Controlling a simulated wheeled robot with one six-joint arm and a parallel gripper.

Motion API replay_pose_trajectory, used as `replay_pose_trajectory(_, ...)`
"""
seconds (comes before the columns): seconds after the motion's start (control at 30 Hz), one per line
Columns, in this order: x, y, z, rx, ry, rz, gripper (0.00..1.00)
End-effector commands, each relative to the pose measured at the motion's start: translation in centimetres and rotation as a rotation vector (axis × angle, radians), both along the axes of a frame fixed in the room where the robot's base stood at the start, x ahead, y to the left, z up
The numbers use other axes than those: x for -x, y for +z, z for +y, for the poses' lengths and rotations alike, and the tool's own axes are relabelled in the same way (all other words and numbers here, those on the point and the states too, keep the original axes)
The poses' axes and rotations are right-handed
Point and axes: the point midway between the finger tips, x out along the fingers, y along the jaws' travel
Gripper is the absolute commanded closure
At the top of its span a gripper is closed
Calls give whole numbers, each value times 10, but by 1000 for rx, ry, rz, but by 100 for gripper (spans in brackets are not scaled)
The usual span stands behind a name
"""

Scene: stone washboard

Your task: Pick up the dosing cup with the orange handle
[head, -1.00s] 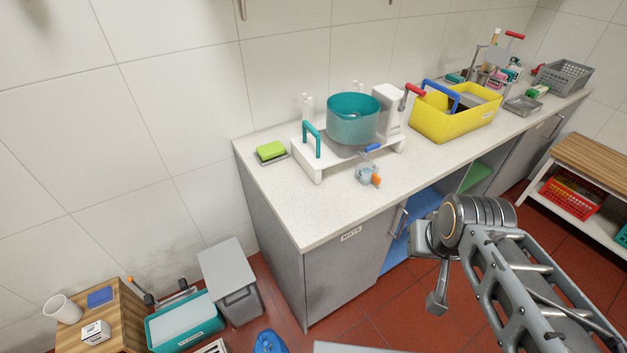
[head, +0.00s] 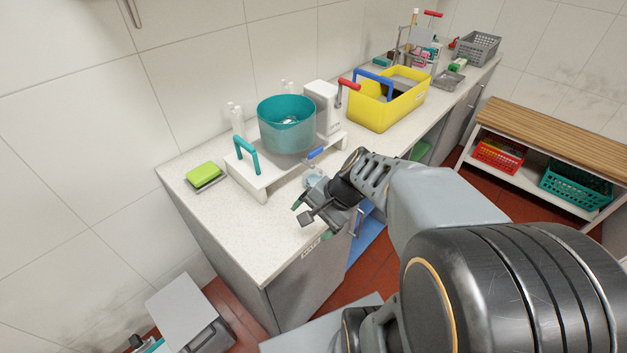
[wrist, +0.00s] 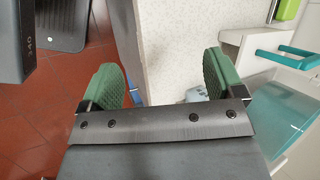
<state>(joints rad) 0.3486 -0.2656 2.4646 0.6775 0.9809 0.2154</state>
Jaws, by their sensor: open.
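In the head view a small pale-blue dosing cup (head: 314,179) stands on the counter in front of the white stand, partly hidden behind my gripper. Its orange handle is hidden now. A blue handle (head: 315,153) shows just behind it. My gripper (head: 312,217) is open and empty, with green pads, over the counter's front edge, on the near side of the cup. In the wrist view the gripper (wrist: 160,82) has its pads wide apart, with the counter edge between them. A pale-blue piece (wrist: 192,95) shows beside the right pad, mostly hidden; it may be the cup.
The white stand (head: 262,180) carries a teal bowl (head: 286,124) and has a teal handle (head: 247,155). A green sponge (head: 204,174) lies to the left. A yellow bin (head: 388,107) stands to the right. The counter's front left (head: 235,225) is clear.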

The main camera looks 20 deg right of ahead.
Motion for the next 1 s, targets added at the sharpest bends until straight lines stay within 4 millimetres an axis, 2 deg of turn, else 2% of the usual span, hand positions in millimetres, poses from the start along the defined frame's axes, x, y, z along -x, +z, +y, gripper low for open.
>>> replay_pose_trajectory(0.03, -10, -10, -11, -127, -168, 54, 8)
replay_pose_trajectory(0.07, -17, -13, -17, -206, -268, 78, 5)
replay_pose_trajectory(0.2, -45, -27, -56, -542, -696, 156, 4)
replay_pose_trajectory(0.33, -61, -39, -98, -789, -1001, 185, 4)
replay_pose_trajectory(0.5, -69, -50, -138, -988, -1237, 188, 4)
replay_pose_trajectory(0.67, -84, -61, -145, -1056, -1312, 188, 4)
replay_pose_trajectory(1.0, -131, -82, -125, -1057, -1316, 185, 4)
